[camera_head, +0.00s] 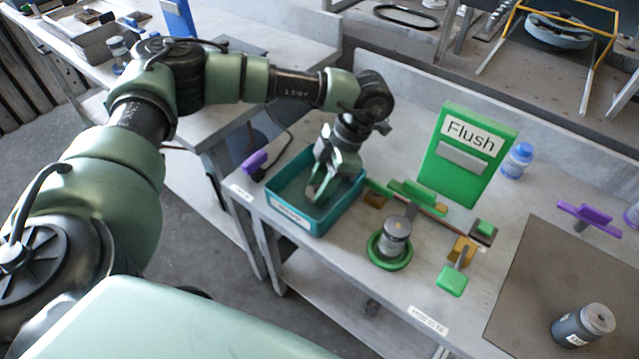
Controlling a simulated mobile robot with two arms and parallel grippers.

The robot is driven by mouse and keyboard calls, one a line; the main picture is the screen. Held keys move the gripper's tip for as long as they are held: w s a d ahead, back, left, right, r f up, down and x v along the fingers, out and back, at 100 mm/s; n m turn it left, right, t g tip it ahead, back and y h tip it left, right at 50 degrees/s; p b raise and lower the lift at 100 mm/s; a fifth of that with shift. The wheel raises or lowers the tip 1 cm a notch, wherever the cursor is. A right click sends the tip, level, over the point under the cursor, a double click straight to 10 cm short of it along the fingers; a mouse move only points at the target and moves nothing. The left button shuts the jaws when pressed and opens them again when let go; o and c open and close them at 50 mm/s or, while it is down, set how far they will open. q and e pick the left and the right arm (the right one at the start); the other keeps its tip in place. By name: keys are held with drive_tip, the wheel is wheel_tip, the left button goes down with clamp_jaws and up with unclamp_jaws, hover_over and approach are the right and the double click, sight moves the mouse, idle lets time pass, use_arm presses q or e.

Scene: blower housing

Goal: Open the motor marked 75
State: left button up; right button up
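A grey cylindrical motor (396,232) stands upright in a green round holder (388,257) on the workbench. My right gripper is not in view.
A green "Flush" panel (468,152) stands behind the motor. A green-handled fixture (418,195) and a green lever (450,281) are close to the holder. A blue-capped bottle (517,161) and purple handle (588,213) are to the right. The dark mat (545,270) is mostly bare.

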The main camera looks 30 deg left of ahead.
use_arm(q)
drive_tip(key=o, duration=0.4)
